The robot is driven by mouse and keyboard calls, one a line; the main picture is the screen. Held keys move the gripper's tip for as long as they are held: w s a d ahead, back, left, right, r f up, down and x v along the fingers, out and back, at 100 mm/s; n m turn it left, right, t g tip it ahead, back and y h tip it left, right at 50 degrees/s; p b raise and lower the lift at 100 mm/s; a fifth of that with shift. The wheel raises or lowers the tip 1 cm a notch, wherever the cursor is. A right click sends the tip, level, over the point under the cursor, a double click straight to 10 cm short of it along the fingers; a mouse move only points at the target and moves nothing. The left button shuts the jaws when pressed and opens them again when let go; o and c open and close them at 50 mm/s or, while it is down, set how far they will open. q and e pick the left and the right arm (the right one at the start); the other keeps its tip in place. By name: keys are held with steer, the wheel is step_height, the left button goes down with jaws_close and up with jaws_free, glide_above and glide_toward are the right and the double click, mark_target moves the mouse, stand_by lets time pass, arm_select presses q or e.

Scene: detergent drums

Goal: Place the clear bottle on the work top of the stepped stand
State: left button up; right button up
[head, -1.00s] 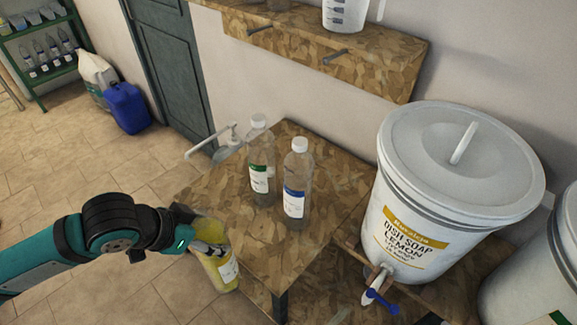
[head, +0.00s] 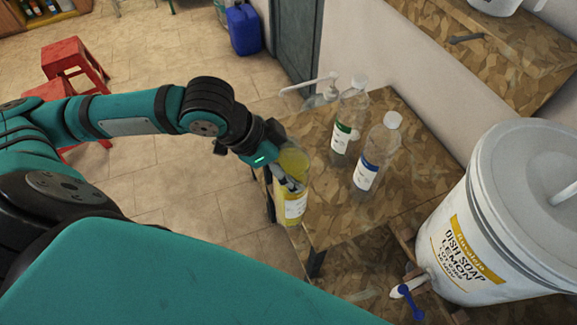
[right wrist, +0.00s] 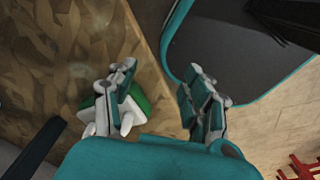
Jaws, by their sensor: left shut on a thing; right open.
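My left gripper (head: 290,180) is shut on a bottle of yellow liquid (head: 293,207) with a white label. In the head view this bottle overlaps the left edge of the stand's wood-chip work top (head: 400,205); I cannot tell its height above it. Two clear bottles with white caps stand upright on the work top, one with a green label (head: 345,125) and one with a blue label (head: 373,160). My right gripper (right wrist: 158,98) is open and shows only in the right wrist view. A green and white object (right wrist: 140,103) lies partly hidden behind one finger.
A pump dispenser (head: 322,95) stands at the work top's back left corner. A large white dish soap drum (head: 475,235) with a blue-handled tap stands at right. A wood-chip shelf (head: 480,45) is on the wall. Red stools (head: 75,62) stand on the floor at left.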

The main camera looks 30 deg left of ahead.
arm_select(q)
steer(key=shift+w+b, duration=0.3)
steer(key=shift+b, duration=0.6)
steer(key=shift+w+d+r+p, duration=0.1)
steer(key=shift+w+r+p, duration=0.15)
steer(key=shift+w+p, duration=0.1)
steer(key=shift+w+d, duration=0.1)
steer(key=shift+w, duration=0.2)
steer(key=w+d+f+p, duration=0.1)
steer(key=w+f+p, duration=0.4)
steer(key=w, duration=0.7)
steer(key=shift+d, duration=0.25)
steer(key=o, duration=1.8)
steer(key=shift+s+f, duration=0.15)
steer(key=shift+s, duration=0.05)
steer(key=shift+c, duration=0.2)
